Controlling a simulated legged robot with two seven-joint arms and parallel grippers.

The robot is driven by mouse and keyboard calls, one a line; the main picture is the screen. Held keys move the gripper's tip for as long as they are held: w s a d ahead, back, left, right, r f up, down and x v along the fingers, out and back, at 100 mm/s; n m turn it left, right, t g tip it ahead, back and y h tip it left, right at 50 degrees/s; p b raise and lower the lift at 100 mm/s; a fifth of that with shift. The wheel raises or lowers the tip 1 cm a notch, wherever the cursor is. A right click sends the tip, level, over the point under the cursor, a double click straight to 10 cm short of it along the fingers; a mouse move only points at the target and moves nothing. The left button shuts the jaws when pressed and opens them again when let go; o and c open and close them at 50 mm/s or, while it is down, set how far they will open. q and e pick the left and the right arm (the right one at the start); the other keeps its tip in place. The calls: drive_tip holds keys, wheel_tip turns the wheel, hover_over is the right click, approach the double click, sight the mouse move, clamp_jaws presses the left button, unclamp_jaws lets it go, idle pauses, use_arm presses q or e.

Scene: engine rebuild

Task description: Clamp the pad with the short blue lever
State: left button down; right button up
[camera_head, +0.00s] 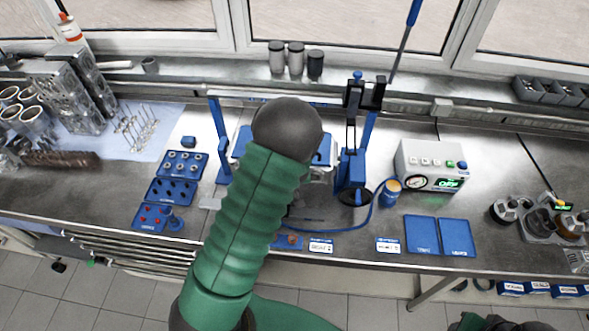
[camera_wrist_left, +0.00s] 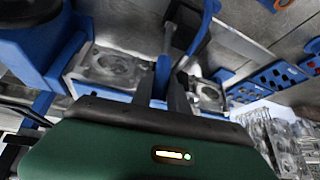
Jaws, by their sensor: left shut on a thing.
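In the left wrist view my left gripper (camera_wrist_left: 162,92) has its two dark fingers closed around a slim blue lever (camera_wrist_left: 161,72), which looks like the short lever. In the head view my green left arm and its dark wrist cover the middle of the blue fixture (camera_head: 219,124), and hide the left gripper and this lever. Grey metal castings (camera_wrist_left: 110,68) sit on blue supports in the wrist view. I cannot make out the pad. My right gripper is not in view.
A long bar with a blue handle (camera_head: 414,12) rises behind the fixture. A control box (camera_head: 431,163) with a green display stands to the right, with blue mats (camera_head: 438,236) in front. Blue parts trays (camera_head: 170,190) lie left.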

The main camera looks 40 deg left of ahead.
use_arm(q)
drive_tip(key=shift+f, duration=0.1)
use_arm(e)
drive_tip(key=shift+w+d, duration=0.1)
use_arm(q)
drive_tip(key=c, duration=1.5)
unclamp_jaws()
drive_tip(key=shift+c, duration=0.2)
drive_tip(key=shift+o, duration=1.2)
drive_tip(key=shift+w, duration=0.1)
drive_tip(key=shift+w+a+f, duration=0.1)
drive_tip(key=shift+w+a, duration=0.05)
drive_tip(key=shift+a, duration=0.05)
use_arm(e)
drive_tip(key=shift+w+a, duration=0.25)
use_arm(q)
drive_tip(key=p+v, duration=0.6)
drive_tip(key=v, duration=1.1)
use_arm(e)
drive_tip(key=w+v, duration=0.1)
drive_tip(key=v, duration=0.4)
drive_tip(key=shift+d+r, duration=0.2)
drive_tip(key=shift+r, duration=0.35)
